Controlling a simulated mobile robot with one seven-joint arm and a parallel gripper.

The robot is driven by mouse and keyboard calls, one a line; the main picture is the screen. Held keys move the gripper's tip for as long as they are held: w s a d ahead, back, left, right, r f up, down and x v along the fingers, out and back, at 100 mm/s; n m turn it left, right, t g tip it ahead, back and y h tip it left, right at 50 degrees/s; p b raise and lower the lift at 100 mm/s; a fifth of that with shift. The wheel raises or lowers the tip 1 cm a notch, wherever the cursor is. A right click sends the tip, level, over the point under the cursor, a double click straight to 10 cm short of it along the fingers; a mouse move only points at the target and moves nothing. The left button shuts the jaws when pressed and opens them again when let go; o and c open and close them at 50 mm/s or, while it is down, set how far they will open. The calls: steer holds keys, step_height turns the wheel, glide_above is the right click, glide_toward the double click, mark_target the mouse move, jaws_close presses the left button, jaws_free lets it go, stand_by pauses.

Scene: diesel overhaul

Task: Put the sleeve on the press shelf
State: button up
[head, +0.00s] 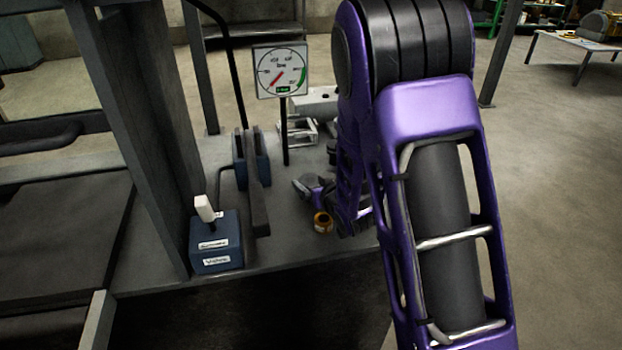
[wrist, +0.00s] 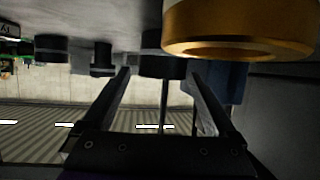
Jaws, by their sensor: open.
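The sleeve (head: 322,222), a small bronze ring with a dark opening, stands on the grey surface (head: 285,246) near its front edge. It looms large at the upper right of the wrist view (wrist: 240,38). My gripper (head: 306,186) is just behind the sleeve in the head view, low over the surface. In the wrist view its two dark fingers (wrist: 163,78) are apart with nothing held between them; the sleeve is outside them. My purple arm hides part of the surface to the right. Which surface is the press shelf is not clear; a dark flat plate (head: 60,235) lies left of the grey post.
A blue box with a white lever (head: 215,245), a dial gauge (head: 280,72) on a thin post and a dark blue block (head: 251,160) stand left of my gripper. A thick grey post (head: 150,130) rises beside them. A pale metal part (head: 316,100) sits behind.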

steer(key=v, duration=0.9)
steer(key=shift+s+d+r+p, duration=0.1)
steer(key=shift+s+p, duration=0.2)
steer(key=shift+s, duration=0.05)
